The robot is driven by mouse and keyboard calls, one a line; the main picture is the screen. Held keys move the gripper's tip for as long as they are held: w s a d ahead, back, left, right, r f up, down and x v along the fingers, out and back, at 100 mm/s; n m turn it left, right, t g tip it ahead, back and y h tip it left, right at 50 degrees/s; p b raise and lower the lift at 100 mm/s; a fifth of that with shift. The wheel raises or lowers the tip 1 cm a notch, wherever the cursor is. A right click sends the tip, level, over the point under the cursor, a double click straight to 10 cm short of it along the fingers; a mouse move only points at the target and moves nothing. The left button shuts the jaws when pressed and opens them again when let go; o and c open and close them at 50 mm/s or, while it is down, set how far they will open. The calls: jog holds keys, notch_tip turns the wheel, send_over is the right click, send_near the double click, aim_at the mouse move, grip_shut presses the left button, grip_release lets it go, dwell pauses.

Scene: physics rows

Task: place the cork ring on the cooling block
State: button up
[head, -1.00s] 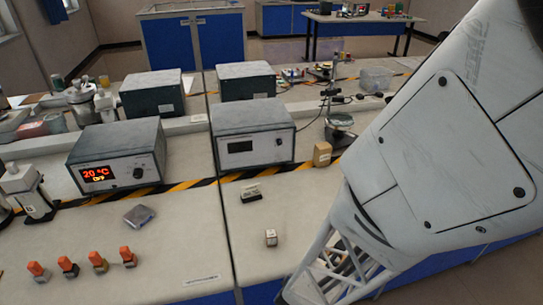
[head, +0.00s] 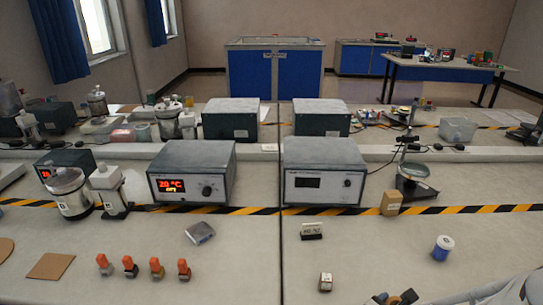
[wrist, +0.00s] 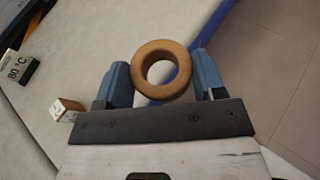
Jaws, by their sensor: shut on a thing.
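The cork ring (wrist: 161,70), tan with a round open hole, is in the wrist view. My gripper (wrist: 163,82) is shut on it, with a blue finger on either side. Behind the ring are the pale bench top, its blue edge and the floor. In the head view, a small flat grey block (head: 200,232) lies on the bench left of the seam; it looks like the cooling block, but I cannot read a label on it. Part of my arm shows at the bottom right of the head view; the ring cannot be made out there.
A small label stand (head: 311,231) and a white cube (head: 325,282) stand right of the seam. Several orange-topped pieces (head: 130,267) stand in front of the grey block. A cork square (head: 50,266) lies at left. Instrument boxes (head: 192,173) line the back. A blue-and-white spool (head: 443,248) stands at right.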

jog(key=shift+r, duration=1.6)
jog(key=shift+w+a+r, duration=0.1)
jog(key=shift+w+a, duration=0.05)
jog(key=w+a+r+n+t+y, duration=0.1)
jog(key=w+a+n+t+y, duration=0.15)
jog(key=w+a, duration=0.7)
jog(key=w+a+n+t+y, duration=0.2)
jog(key=w+a+n+y, duration=0.3)
jog(key=a, duration=0.7)
jog(key=w+a+f+n+y, duration=0.1)
jog(key=w+a+n+y, duration=0.15)
jog(key=a, duration=0.85)
jog(key=w+a+n+y, duration=0.2)
jog(key=a+n+y, duration=0.1)
jog(key=a, duration=0.8)
jog(key=f, duration=0.2)
jog(key=a+f, duration=0.1)
jog(key=f, duration=0.2)
jog(key=shift+w+f, duration=0.1)
send_over(200, 234)
jog(key=shift+w+a+f, duration=0.1)
jog(key=shift+f, duration=0.6)
